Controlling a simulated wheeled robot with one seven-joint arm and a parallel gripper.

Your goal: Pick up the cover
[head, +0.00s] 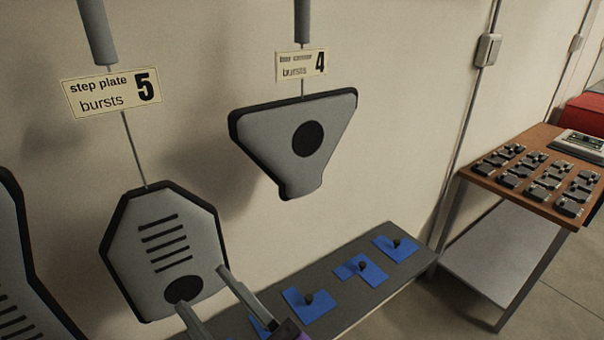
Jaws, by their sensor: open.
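No thing here is labelled as the cover, so I cannot tell which one it is. A grey step plate (165,245) with dark slots and a dark oval hangs on the wall at left. A grey triangular plate (270,135) with a dark round spot hangs to its right, higher up. Several flat blue pieces with black knobs lie on a low grey bench; one is this blue piece (322,307). My gripper (203,288) is open at the bottom, its fingers overlapping the step plate's lower edge in the picture. I see nothing between its fingers; contact cannot be told.
The grey bench (330,270) runs along the wall. A wooden-topped table (537,137) at right holds several rows of small dark devices. A sign "step plate bursts 5" (112,92) and another sign numbered 4 (301,65) are above the plates. Open floor shows at lower right.

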